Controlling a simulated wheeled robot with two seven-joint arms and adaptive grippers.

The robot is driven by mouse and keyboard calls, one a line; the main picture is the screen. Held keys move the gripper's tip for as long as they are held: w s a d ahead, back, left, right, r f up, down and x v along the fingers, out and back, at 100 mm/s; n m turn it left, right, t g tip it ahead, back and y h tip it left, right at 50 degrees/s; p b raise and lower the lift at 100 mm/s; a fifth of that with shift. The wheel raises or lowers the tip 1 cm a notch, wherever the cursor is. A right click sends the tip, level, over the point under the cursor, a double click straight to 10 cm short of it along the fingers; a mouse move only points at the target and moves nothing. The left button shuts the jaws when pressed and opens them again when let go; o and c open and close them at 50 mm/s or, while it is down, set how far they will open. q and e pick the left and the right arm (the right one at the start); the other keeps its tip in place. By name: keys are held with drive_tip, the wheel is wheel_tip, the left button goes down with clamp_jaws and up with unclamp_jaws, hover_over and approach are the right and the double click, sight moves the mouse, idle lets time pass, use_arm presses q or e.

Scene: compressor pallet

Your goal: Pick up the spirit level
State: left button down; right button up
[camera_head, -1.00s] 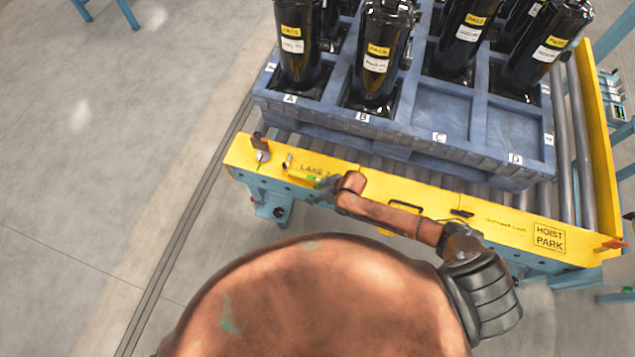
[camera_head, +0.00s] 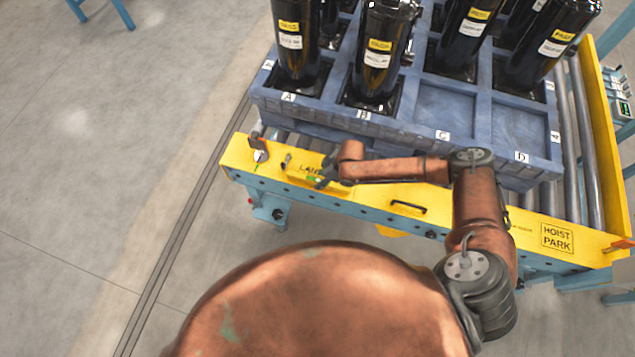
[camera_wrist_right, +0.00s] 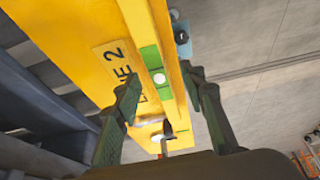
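The spirit level (camera_wrist_right: 150,58) is a yellow bar with a green vial section, on the yellow rail near the LANE 2 label in the right wrist view. In the head view it is small and yellow on yellow, with its green spot (camera_head: 312,179) beside my gripper. My right gripper (camera_wrist_right: 160,78) is open, with one dark finger on each side of the bar. Whether a finger touches it I cannot tell. In the head view my right gripper (camera_head: 327,174) is at the rail, partly hidden by its own wrist. My left gripper is not in view.
A blue-grey pallet (camera_head: 395,136) with several black compressors (camera_head: 376,55) stands just behind the yellow rail (camera_head: 380,197). Slots C and D show empty. The rail bears a dark handle (camera_head: 408,207) and a knob (camera_head: 260,156) at its left end.

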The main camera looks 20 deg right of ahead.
sight(319, 180)
drive_tip(key=x, duration=0.3)
drive_tip(key=shift+w+f+b, duration=0.1)
drive_tip(key=shift+b, duration=0.25)
clamp_jaws()
